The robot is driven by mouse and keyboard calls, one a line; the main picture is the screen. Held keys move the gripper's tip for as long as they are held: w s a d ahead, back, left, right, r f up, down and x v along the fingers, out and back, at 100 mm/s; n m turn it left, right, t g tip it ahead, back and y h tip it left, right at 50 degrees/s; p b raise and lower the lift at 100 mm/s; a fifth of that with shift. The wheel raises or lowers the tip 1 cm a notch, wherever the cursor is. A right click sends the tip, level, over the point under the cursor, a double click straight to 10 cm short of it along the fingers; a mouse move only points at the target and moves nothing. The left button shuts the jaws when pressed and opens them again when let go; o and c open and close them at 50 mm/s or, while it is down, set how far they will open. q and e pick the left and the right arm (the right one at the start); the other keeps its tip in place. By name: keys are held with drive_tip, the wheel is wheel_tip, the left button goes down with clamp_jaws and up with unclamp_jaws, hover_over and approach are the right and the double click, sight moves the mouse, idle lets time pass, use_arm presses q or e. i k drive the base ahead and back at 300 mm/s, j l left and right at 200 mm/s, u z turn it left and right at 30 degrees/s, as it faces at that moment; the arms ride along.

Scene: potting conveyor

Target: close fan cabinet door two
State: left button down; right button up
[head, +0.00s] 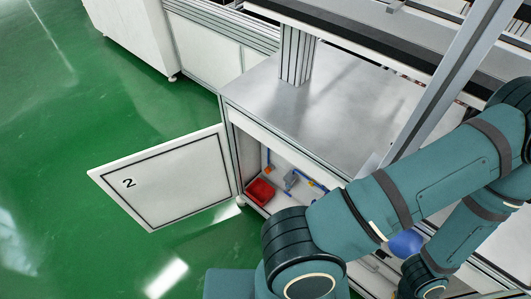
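The white cabinet door marked "2" (170,178) stands wide open, swung out to the left of the cabinet. Its hinge side meets the cabinet (231,148) at the front left post. The cabinet opening is uncovered on its left part; my teal arm hides much of the rest. Neither gripper can be made out in the head view. My arm links cross the lower right, in front of the cabinet, and do not touch the door.
A red box (260,191) and blue fittings (291,180) are inside the cabinet. A bare metal worktop (325,105) lies above, with a conveyor (370,40) behind it. Green floor (60,215) is clear around the door. A white cabinet (130,32) stands at the back left.

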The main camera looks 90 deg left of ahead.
sight(160, 186)
drive_tip(key=k+l, duration=0.1)
drive_tip(key=k, duration=1.65)
drive_tip(key=k+j+u, duration=0.1)
drive_tip(key=k, duration=0.85)
drive_tip(key=k+j, duration=0.6)
drive_tip(key=j, duration=0.7)
drive_tip(key=k+j, duration=0.1)
drive_tip(key=j, duration=1.35)
drive_tip(key=k+j+z, duration=0.15)
drive_tip(key=z, duration=0.25)
drive_tip(key=k+j+z, duration=0.1)
drive_tip(key=z, duration=0.25)
drive_tip(key=k, duration=0.05)
